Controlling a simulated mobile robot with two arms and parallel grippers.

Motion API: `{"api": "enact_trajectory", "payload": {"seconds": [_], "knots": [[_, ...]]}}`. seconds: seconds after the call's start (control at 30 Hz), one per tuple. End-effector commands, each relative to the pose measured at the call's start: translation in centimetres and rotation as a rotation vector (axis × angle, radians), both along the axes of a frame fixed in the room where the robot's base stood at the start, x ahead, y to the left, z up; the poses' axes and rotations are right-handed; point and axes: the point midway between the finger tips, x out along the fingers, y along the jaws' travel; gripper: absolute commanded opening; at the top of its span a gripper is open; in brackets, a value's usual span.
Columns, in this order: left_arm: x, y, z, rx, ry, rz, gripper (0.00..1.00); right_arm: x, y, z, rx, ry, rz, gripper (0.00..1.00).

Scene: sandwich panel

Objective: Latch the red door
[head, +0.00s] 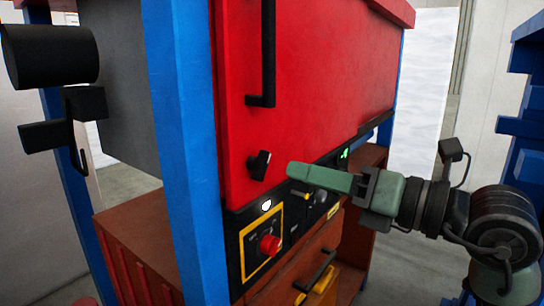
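The red door (325,75) fills the upper middle of the head view and looks closed or nearly closed; I cannot tell if a gap remains. It has a long black vertical handle (268,55) near its left edge. A small black latch knob (260,165) sits at its lower left corner, tilted slightly from upright. My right gripper (291,171), with green fingers, points left in front of the panel, its tips just right of the knob and apparently apart from it. The fingers overlap, so their opening is hidden. My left gripper's fingers are not in view.
A control panel (236,262) with a red button (269,245) lies below the door. Under it are wooden drawers (328,246) with black handles. A blue post (185,140) stands left of the door. Blue shelving (526,115) is at far right.

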Motion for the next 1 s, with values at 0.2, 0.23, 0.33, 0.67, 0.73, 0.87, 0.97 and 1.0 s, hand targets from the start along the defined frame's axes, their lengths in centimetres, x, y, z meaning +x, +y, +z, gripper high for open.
{"api": "enact_trajectory", "payload": {"seconds": [0.2,0.23,0.33,0.67,0.73,0.87,0.97,1.0], "knots": [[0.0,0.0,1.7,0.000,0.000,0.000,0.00,1.9,2.8,0.3,0.004,0.006,0.005,0.35],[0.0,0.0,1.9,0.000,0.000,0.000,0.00,2.2,3.2,0.2,0.004,0.007,0.005,0.35],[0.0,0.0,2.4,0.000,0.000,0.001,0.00,3.1,4.4,0.2,0.004,0.006,0.005,0.35],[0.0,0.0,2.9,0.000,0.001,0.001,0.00,4.3,6.0,-0.1,0.002,0.003,0.004,0.35],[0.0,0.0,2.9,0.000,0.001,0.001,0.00,4.3,6.0,-0.1,0.002,0.003,0.004,0.35],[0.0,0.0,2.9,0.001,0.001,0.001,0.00,4.3,6.0,-0.1,0.002,0.003,0.004,0.23],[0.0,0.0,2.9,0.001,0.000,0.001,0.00,4.3,6.0,-0.1,0.002,0.003,0.004,0.00],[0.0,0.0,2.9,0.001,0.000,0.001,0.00,4.3,6.0,-0.1,0.002,0.003,0.004,0.00]]}}
